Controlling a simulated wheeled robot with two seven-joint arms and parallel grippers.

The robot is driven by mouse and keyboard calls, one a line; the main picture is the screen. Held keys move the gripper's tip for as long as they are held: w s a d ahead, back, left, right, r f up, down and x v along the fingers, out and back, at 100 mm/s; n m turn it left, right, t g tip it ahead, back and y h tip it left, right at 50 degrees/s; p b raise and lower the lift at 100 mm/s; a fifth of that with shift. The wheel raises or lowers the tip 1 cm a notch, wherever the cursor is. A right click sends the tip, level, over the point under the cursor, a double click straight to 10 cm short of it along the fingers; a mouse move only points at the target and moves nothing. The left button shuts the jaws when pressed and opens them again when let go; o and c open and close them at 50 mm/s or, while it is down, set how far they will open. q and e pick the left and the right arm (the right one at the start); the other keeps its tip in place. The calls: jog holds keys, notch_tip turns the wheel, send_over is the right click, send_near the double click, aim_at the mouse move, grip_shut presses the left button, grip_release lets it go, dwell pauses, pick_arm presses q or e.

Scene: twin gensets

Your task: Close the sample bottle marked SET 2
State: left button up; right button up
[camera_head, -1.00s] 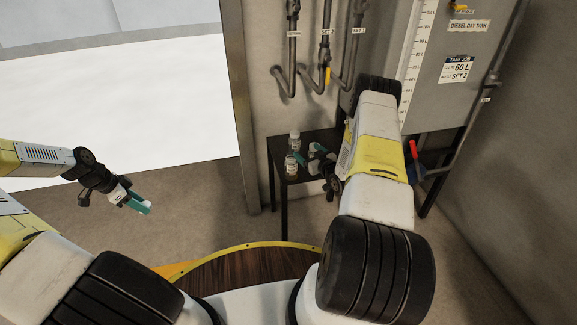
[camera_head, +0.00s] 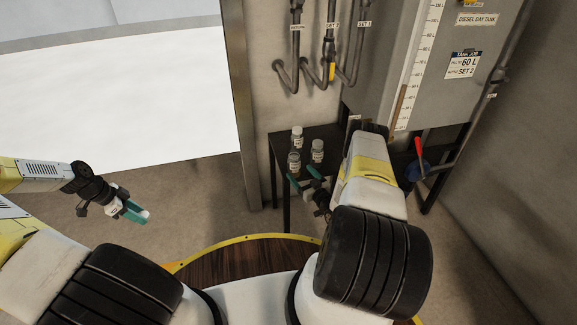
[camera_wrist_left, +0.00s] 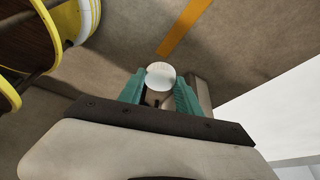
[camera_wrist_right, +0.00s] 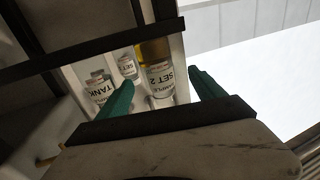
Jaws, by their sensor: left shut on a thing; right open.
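The sample bottle marked SET 2 (camera_wrist_right: 163,78) shows in the right wrist view with amber contents, ahead of and between my spread right fingers, which do not clearly touch it. Whether it has a cap cannot be told. In the head view my right gripper (camera_head: 305,181) is open at the small table's near edge, just in front of the nearest bottle (camera_head: 294,163). My left gripper (camera_head: 134,212) is far to the left, above the floor. It is shut on a round white thing (camera_wrist_left: 160,74), apparently a cap.
A bottle marked TANK (camera_wrist_right: 100,88) and another labelled SET bottle (camera_wrist_right: 127,66) stand beside SET 2. The dark table (camera_head: 272,152) is against the wall, below pipes. The day tank (camera_head: 440,70) and a red-handled valve (camera_head: 419,152) are right of it. Floor between the grippers is clear.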

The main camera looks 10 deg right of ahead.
aim_at(297, 168)
jog(key=x, duration=0.5)
jog(key=x, duration=0.5)
jog(key=shift+w+d+r, duration=0.1)
jog(key=shift+w+d, duration=0.05)
jog(key=c, duration=1.5)
jog(key=shift+c, duration=0.2)
jog(key=shift+r, duration=0.25)
